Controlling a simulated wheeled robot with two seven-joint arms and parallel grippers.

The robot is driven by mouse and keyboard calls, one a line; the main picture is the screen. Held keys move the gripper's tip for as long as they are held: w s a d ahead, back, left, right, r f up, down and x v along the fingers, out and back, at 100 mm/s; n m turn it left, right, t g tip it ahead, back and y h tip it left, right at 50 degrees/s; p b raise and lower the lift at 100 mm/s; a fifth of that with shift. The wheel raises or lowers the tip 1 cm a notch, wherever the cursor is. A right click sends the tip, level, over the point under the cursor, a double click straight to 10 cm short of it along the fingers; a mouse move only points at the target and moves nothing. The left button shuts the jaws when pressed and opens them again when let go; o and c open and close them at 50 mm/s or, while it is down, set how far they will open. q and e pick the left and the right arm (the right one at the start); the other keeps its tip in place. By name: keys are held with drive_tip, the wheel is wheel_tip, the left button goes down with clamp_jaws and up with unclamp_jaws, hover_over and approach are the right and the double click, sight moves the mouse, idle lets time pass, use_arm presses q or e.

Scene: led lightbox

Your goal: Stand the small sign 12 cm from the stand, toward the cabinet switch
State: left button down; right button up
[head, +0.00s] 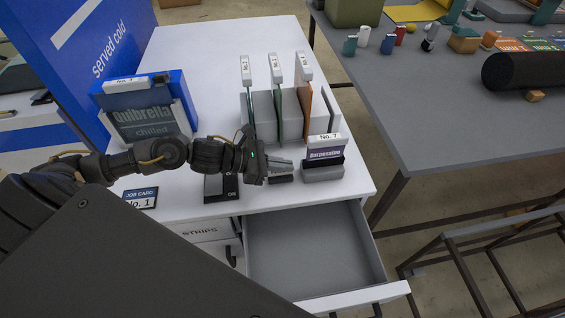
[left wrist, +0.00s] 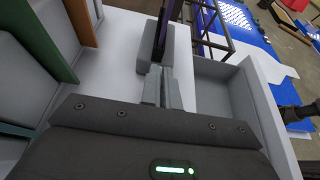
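The small sign (head: 325,148) is a purple and white panel with a "No. 7" tag. It stands upright in the grey stand (head: 323,173) near the front right of the cabinet top. In the left wrist view the sign (left wrist: 164,30) shows nearly edge-on above its grey base (left wrist: 155,53). My left gripper (head: 291,167) is low over the top, just left of the sign. Its fingers (left wrist: 162,85) lie close together with nothing seen between them, pointing at the sign but looking apart from it. A black box with white lettering (head: 221,187), possibly the switch, sits left of the gripper.
A grey rack (head: 262,115) with several tagged panels stands behind the gripper. A "Quibrella chilled" sign (head: 148,122) stands at left, with a job card (head: 140,197) in front. The drawer (head: 310,250) is open and empty below. The cabinet top's back is clear.

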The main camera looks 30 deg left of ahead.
use_arm(q)
drive_tip(key=shift+f, duration=0.15)
drive_tip(key=c, duration=1.6)
unclamp_jaws()
drive_tip(key=shift+c, duration=0.2)
use_arm(e)
drive_tip(key=shift+d+f, duration=0.1)
drive_tip(key=shift+f, duration=0.1)
